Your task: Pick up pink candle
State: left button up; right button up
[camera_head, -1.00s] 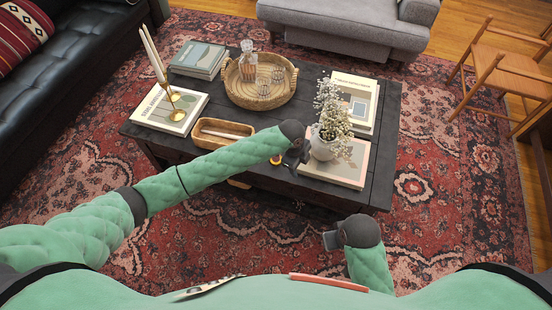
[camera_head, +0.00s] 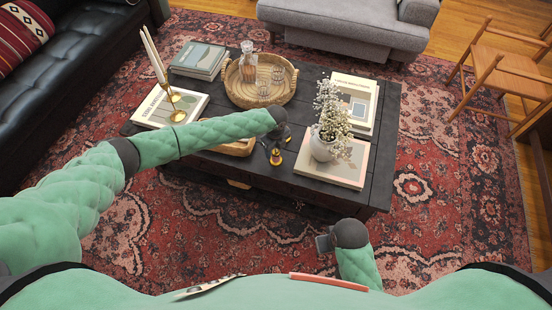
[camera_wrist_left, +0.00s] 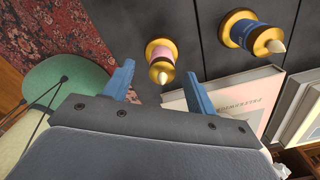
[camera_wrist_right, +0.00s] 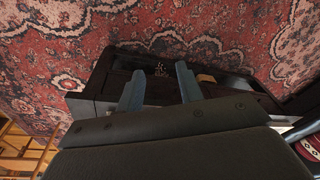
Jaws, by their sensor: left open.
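The pink candle (camera_wrist_left: 162,60) is short, has a pale tip and sits in a gold holder on the dark coffee table, in the left wrist view. It lies just beyond my left gripper (camera_wrist_left: 158,77), in line with the gap between its blue fingers, which are open and empty. In the head view my left gripper (camera_head: 277,139) is over the table's middle, beside small gold holders (camera_head: 275,157); the candle's colour is too small to tell there. My right gripper (camera_head: 324,243) is in front of the table; its fingers (camera_wrist_right: 160,72) are apart and empty.
A similar blue candle (camera_wrist_left: 254,35) stands close to the right of the pink one. A flower vase (camera_head: 323,145) and books (camera_head: 345,166) stand to the right. A round wicker tray (camera_head: 283,98) is behind. A wooden tray (camera_head: 238,149) is partly hidden under my left arm.

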aim_at(276, 158)
pick_arm(q)
notch_tip(276, 158, down, 3)
jog(key=shift+w+d+f+p, duration=0.1)
jog(key=shift+f+p, duration=0.1)
jog(key=shift+p, duration=0.4)
jog(key=shift+f, duration=0.55)
pick_arm(e)
notch_tip(276, 158, down, 6)
jog(key=shift+w+f, duration=0.25)
jog(key=shift+w, duration=0.05)
pick_arm(q)
jog(key=shift+c, duration=0.5)
jog(key=c, duration=1.1)
grip_shut()
jog(key=shift+r, duration=0.1)
